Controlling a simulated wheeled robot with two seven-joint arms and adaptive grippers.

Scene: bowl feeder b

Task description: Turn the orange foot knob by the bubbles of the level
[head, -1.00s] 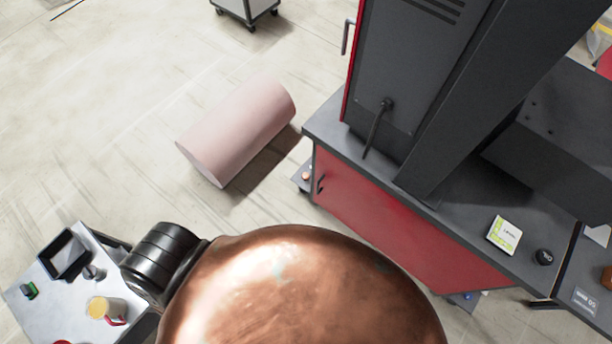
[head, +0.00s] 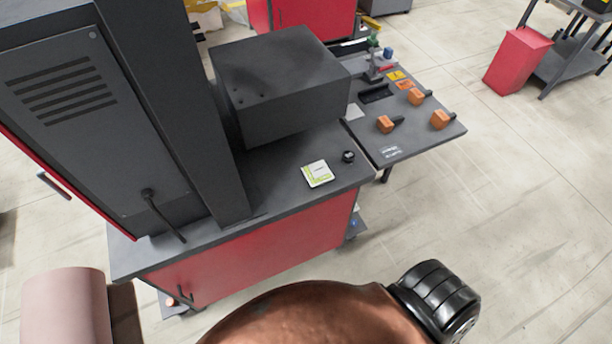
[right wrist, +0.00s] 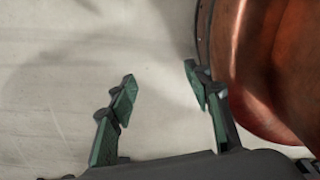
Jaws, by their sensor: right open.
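I cannot make out an orange foot knob or a level with bubbles in either view. My right gripper (right wrist: 160,80) shows in the right wrist view, open and empty, its green-padded fingers apart over the pale floor. A copper-coloured curved surface, likely part of my own body, is close to the right of it. My left gripper is in neither view.
A dark machine (head: 75,110) stands on a red cabinet (head: 262,258), with a white-yellow card (head: 317,173) and a black knob (head: 348,156) on top. Beside it, a grey side table (head: 440,138) bears several orange pieces. A pink cylinder (head: 66,310) lies at lower left.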

